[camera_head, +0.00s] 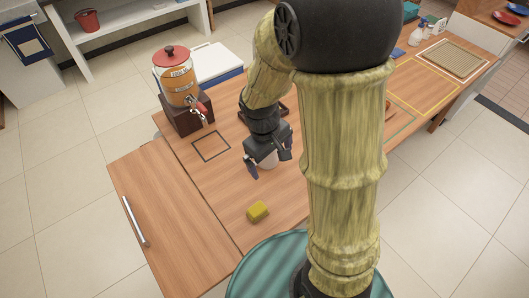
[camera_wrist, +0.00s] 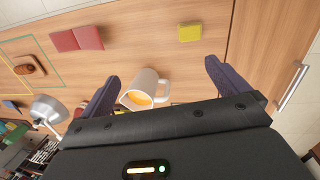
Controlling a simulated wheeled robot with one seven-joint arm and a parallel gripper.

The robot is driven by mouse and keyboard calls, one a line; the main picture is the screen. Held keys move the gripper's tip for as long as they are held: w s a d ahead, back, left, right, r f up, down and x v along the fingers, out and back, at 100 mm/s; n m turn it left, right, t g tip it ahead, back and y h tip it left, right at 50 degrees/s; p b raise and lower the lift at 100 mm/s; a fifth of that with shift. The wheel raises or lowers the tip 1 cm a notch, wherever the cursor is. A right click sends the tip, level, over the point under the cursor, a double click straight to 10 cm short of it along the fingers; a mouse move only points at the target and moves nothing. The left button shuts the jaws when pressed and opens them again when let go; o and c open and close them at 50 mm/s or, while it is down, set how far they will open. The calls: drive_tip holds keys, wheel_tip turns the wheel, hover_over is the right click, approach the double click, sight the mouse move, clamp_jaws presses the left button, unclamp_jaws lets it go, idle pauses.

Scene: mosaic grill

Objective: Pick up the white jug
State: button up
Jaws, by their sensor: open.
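The white jug (camera_wrist: 152,78) stands upright on the wooden table in the wrist view, with orange liquid inside and its handle toward the right. My gripper (camera_wrist: 161,70) is open, its two dark fingers spread to the left and right of the jug. The jug lies nearer the left finger, and nothing is held. In the head view my gripper (camera_head: 269,165) points down over the table. Only a small white part of the jug (camera_head: 268,160) shows between the fingers; the rest is hidden. I cannot tell whether a finger touches it.
A yellow block (camera_head: 257,211) lies on the table in front of my gripper. A drink dispenser (camera_head: 178,85) with a red lid stands at the back left, near a dark square outline (camera_head: 211,146). Red pads (camera_wrist: 76,39) and a metal bowl (camera_wrist: 48,108) show in the wrist view.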

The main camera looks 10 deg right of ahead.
drive_tip(key=w+a+f+n+t+h, duration=0.4)
drive_tip(key=w+a+f+n+h, duration=0.5)
drive_tip(key=n, duration=0.7)
drive_tip(key=w+a+h, duration=0.2)
drive_tip(key=w+a, duration=0.1)
drive_tip(key=w, duration=0.1)
drive_tip(key=shift+w+a+f, duration=0.2)
drive_tip(key=shift+w, duration=0.1)
drive_tip(key=p+x, duration=0.3)
drive_tip(key=x, duration=0.9)
drive_tip(key=shift+w+d+p, duration=0.15)
drive_tip(key=shift+w+p, duration=0.05)
drive_tip(key=shift+p, duration=0.15)
drive_tip(key=shift+w+r, duration=0.1)
